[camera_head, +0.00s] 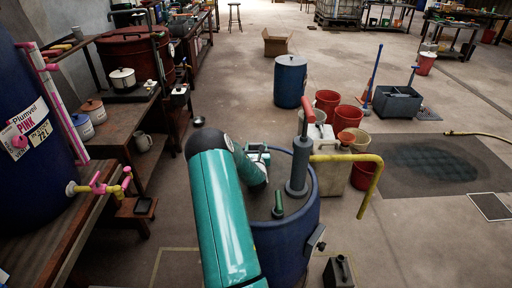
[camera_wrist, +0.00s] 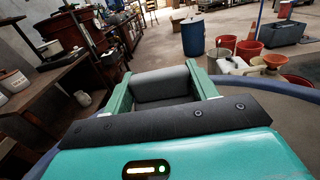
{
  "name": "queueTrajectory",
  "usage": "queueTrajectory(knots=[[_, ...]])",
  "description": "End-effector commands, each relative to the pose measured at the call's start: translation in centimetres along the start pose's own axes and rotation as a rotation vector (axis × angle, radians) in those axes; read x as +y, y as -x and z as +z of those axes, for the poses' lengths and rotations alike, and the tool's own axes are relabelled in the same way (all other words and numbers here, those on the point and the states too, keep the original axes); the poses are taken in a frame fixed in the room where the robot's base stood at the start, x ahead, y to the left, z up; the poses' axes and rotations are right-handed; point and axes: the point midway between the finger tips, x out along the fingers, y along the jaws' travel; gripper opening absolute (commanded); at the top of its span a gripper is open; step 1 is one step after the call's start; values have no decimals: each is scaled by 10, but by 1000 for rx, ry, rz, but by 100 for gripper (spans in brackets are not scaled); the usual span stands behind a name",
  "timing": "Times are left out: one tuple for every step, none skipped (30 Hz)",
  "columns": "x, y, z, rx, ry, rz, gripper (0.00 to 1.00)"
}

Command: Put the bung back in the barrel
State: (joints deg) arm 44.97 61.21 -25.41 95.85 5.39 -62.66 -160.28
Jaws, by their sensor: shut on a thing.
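The barrel (camera_head: 285,243) is a blue drum in the middle foreground of the head view. A grey hand pump with a red handle (camera_head: 299,160) and a yellow spout stands on its top. A small green-topped fitting (camera_head: 278,205) also stands there. My gripper (camera_head: 258,154) is over the far left part of the barrel top, partly hidden by my arm. In the wrist view my gripper (camera_wrist: 164,88) has its two green fingers on either side of a dark grey piece (camera_wrist: 163,86), which appears to be the bung. Its lower end and the barrel's hole are hidden.
A second blue drum (camera_head: 290,82), red buckets (camera_head: 327,101) and a white can (camera_head: 337,165) stand beyond the barrel. A large blue vat (camera_head: 35,140) and a wooden bench (camera_head: 125,125) are at left.

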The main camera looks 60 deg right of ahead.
Motion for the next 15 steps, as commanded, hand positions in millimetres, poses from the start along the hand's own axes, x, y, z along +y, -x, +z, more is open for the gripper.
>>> queueTrajectory(knots=[[0, 0, 1, -1, 0, 0, 35], [0, 0, 1, -1, 0, 0, 35], [0, 0, 1, -1, 0, 0, 35], [0, 0, 1, -1, 0, 0, 35], [0, 0, 0, -1, 0, 0, 35], [0, 0, -1, 0, 0, 1, 35], [0, 0, -2, -1, 0, 1, 35], [0, 0, -3, -1, 0, 1, 35], [0, 0, -4, -1, 1, 0, 35], [0, 0, -4, -1, 1, 0, 35], [0, 0, -5, -1, 1, 0, 35], [0, 0, -5, -2, 0, 0, 64], [0, 0, -5, -2, 0, 0, 69], [0, 0, -5, -1, 0, 0, 75], [0, 0, -5, -1, 0, 0, 79]])
